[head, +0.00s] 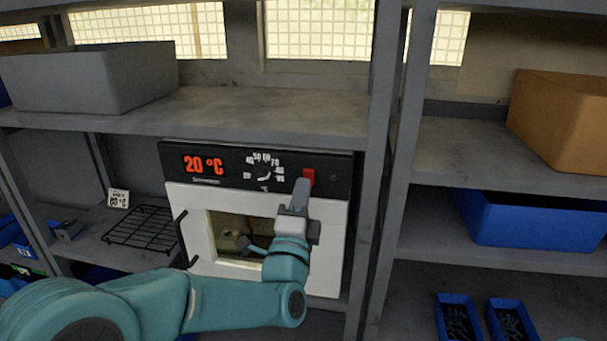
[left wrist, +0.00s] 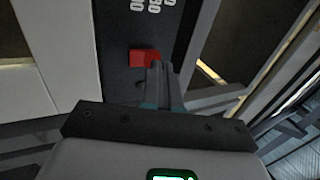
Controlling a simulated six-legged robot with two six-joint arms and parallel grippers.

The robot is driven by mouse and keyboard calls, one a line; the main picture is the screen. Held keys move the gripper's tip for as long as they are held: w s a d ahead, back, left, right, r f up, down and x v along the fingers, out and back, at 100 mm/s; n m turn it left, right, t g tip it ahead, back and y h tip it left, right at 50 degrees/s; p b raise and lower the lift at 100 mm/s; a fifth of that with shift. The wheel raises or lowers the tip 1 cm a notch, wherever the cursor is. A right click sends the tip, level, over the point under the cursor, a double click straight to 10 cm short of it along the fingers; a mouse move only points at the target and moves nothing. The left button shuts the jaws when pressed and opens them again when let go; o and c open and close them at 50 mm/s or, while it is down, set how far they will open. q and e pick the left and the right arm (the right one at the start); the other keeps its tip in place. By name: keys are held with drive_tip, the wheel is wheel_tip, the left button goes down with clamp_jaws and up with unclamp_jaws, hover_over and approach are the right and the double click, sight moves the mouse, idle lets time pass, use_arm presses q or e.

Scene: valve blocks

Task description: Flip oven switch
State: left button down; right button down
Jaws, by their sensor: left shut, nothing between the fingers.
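The oven (head: 330,235) stands on a shelf, with a white front and a black control panel (head: 232,180). Its display (head: 204,165) reads 20 °C in orange. The red oven switch (head: 309,176) is on the panel, right of the dial (head: 265,170). My left gripper (head: 301,185) is shut and empty, its fingertips at the lower left edge of the switch in the head view. In the left wrist view the red switch (left wrist: 143,58) lies just beside the closed fingertips (left wrist: 157,64); I cannot tell whether they touch. My right gripper is not in view.
A black wire rack (head: 143,227) and a small sign (head: 118,198) reading 60 °C are left of the oven. A grey bin (head: 85,80) sits on the shelf above. A grey shelf post (head: 375,150) stands close on the oven's right. Blue bins (head: 530,222) are further right.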

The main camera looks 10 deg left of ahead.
use_arm(q)
drive_tip(key=shift+x, duration=1)
drive_tip(key=shift+p, duration=0.3)
drive_tip(key=shift+w+r+p, duration=0.2)
drive_tip(key=shift+r+p, duration=0.25)
drive_tip(key=shift+p, duration=0.05)
drive_tip(key=shift+w+f+g, duration=0.1)
drive_tip(key=shift+f+g, duration=0.15)
drive_tip(key=shift+g, duration=0.15)
drive_tip(key=shift+a+f, duration=0.1)
